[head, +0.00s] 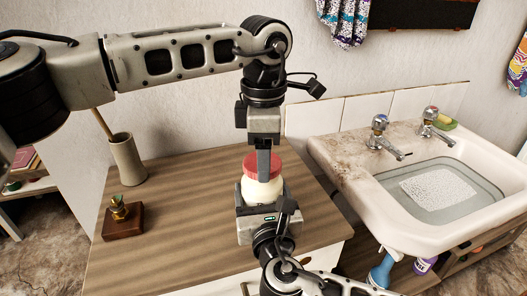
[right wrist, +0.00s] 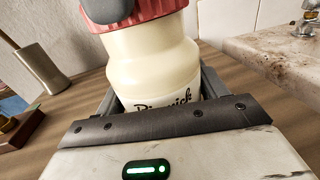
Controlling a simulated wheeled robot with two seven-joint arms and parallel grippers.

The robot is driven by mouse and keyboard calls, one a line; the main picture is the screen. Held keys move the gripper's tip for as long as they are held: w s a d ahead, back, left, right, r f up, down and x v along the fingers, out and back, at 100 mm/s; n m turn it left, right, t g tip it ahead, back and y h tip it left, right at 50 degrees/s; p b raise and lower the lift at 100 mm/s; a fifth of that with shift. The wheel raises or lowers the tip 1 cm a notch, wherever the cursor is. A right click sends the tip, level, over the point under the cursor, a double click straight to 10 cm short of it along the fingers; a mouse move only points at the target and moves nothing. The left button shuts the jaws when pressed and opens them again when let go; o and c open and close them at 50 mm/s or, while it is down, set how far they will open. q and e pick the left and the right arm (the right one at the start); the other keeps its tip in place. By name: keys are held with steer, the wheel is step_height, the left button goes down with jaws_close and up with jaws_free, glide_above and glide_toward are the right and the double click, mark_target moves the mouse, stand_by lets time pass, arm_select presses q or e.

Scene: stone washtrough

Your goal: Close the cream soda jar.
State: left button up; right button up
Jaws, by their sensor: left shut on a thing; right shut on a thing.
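The cream soda jar (head: 262,190) stands upright on the wooden counter, cream coloured with dark lettering low on its body, also seen in the right wrist view (right wrist: 150,62). A red ribbed lid (head: 263,167) sits on top of it; whether it is fully tightened I cannot tell. My left gripper (head: 264,168) comes down from above and is shut on the lid. Its grey finger hides part of the lid. My right gripper (head: 262,203) is shut around the jar's body from the front, with its fingers on both sides.
A beige vase (head: 127,160) and a small brown block with a green-topped piece (head: 121,215) stand there. The stone sink (head: 345,165) with two taps is at the right. The wall is close behind.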

arm_select(q)
steer(key=shift+f, duration=0.45)
arm_select(e)
steer(key=shift+f, duration=0.1)
steer(key=c, duration=0.5)
arm_select(q)
steer(key=m, duration=1.3)
steer(key=shift+s+m, duration=0.15)
steer(key=shift+m, duration=0.15)
steer(key=m, duration=0.7)
steer(key=shift+a+f, duration=0.1)
steer(key=shift+a, duration=0.05)
steer(key=m, duration=0.5)
steer(key=shift+m, duration=0.3)
steer(key=o, duration=0.9)
